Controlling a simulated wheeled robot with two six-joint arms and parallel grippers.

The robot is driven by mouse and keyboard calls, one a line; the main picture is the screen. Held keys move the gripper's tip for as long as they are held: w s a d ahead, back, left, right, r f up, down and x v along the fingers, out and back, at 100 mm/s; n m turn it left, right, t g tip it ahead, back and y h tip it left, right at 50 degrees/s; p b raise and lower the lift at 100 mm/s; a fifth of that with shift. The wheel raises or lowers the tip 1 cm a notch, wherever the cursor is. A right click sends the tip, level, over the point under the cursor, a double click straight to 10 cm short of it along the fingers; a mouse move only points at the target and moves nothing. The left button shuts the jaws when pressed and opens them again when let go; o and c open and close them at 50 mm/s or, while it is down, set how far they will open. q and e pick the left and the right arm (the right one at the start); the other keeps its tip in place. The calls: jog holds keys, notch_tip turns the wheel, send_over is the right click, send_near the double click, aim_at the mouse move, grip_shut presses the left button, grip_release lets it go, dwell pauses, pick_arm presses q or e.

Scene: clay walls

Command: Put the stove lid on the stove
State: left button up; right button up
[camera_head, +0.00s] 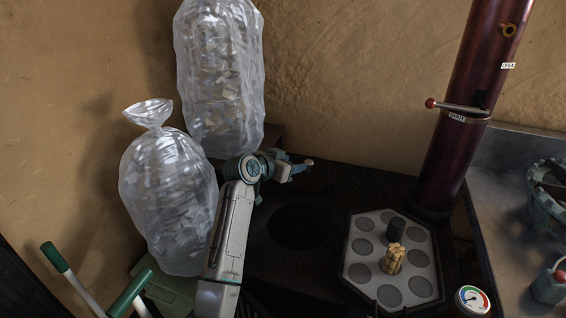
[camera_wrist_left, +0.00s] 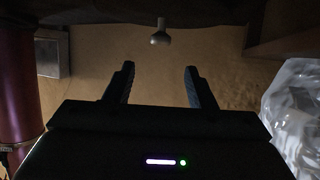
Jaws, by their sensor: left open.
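The black stove (camera_head: 345,200) stands in the middle of the head view, with a round dark opening (camera_head: 297,228) in its top. A fainter dark round shape (camera_head: 318,178) shows behind it, near my gripper; I cannot tell whether it is the stove lid or part of the stove top. My left gripper (camera_head: 306,164) is above the back of the stove, pointing right. In the left wrist view its two fingers (camera_wrist_left: 160,85) are apart with nothing between them. My right gripper is not in view.
A hexagonal plate (camera_head: 361,271) with round recesses, a dark knob (camera_head: 397,229) and a yellowish bundle (camera_head: 393,259) sits at front right. A dark red pipe (camera_head: 463,105) rises behind it. Two clear plastic bags (camera_head: 168,195) (camera_head: 218,75) stand left. A gauge (camera_head: 472,300) is at the front.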

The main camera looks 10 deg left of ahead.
pick_arm(q)
jog(key=shift+v, duration=1.95)
